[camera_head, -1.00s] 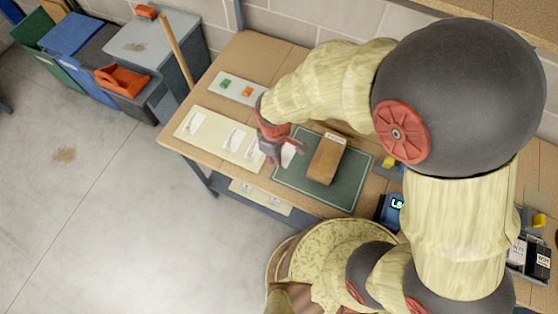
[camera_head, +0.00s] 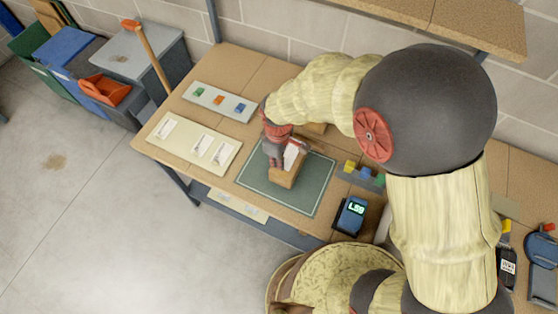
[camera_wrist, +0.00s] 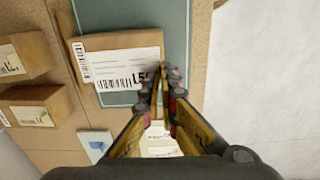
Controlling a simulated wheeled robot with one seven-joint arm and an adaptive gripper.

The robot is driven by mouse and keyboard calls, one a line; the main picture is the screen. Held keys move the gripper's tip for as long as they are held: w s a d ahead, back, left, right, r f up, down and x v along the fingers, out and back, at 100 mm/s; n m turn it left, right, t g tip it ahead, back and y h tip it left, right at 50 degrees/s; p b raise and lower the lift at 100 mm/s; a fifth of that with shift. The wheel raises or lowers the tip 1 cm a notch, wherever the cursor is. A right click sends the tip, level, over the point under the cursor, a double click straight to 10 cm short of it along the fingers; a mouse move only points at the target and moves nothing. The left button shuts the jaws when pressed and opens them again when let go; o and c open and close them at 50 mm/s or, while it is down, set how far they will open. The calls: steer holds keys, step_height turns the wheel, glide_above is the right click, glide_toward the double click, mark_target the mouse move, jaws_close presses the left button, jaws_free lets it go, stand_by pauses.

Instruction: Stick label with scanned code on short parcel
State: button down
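The short parcel (camera_head: 284,180), a small brown box, lies on the green mat (camera_head: 315,190); in the wrist view the parcel (camera_wrist: 115,41) shows a small barcode sticker at its left edge. My gripper (camera_head: 274,157) is just above the parcel, and its fingertips (camera_wrist: 162,80) are close together on the right side of a white label (camera_wrist: 120,68). The label carries a barcode and the letters "L5"; its right end is hidden by the fingers. The label also shows beside my gripper in the head view (camera_head: 293,154). I cannot tell whether the label touches the parcel.
A cream board (camera_head: 190,142) holds several white labels. A pale strip (camera_head: 220,101) bears green, orange and blue pieces. A display device (camera_head: 351,215) reads what looks like "L59". More brown boxes (camera_wrist: 35,105) stand behind the mat.

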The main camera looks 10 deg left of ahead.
mark_target(278, 174)
steer(key=shift+f+b, duration=1.55)
steer(key=shift+f, duration=1)
steer(key=shift+f, duration=0.45)
stand_by(0.6)
steer(key=c, duration=2.6)
jaws_free()
steer(key=o, duration=0.6)
steer(key=o, duration=0.4)
steer(key=shift+c, duration=0.2)
steer(key=shift+r, duration=0.1)
steer(key=shift+r+p, duration=2.25)
steer(key=shift+r, duration=1.2)
